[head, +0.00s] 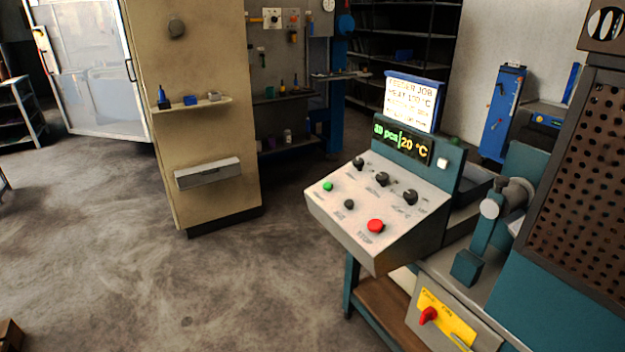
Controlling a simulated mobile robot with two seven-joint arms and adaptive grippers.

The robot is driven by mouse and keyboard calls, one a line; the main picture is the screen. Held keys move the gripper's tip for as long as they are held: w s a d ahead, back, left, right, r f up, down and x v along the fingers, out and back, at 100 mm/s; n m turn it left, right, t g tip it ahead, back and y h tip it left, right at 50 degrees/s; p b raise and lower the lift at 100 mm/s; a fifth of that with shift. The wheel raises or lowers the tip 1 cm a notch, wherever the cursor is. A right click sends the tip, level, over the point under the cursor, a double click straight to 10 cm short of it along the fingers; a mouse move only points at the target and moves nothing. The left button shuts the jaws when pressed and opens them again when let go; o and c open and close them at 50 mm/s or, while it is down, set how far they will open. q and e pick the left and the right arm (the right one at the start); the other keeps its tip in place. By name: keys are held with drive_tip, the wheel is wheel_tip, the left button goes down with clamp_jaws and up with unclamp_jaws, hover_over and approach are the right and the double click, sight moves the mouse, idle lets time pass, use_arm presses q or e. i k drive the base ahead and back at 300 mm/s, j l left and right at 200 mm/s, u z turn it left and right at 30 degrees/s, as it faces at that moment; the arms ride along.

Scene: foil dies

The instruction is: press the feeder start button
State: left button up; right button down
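A grey sloped control panel (375,209) stands right of centre. On it are a green button (328,186) at the left, a black button or knob (349,204) beside it, and a red button (375,226) at the front. Three black knobs (382,179) sit in a row along the back. The small labels are too blurred to read, so I cannot tell for certain which one is the feeder start. Neither of my grippers is in view.
A lit display (402,143) shows green piece-count text and "20 °C" under a job sign (411,104). A yellow plate with a red switch (428,314) is below right. A perforated guard (585,190) stands at the right. The floor (180,270) at left is mostly clear.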

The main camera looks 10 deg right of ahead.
sight(327, 186)
drive_tip(key=i+j, duration=0.3)
drive_tip(key=j, duration=0.15)
drive_tip(key=i+j, duration=0.3)
drive_tip(key=j, duration=0.15)
drive_tip(key=i+j+z, duration=0.1)
drive_tip(key=i+j, duration=0.2)
drive_tip(key=j, duration=0.15)
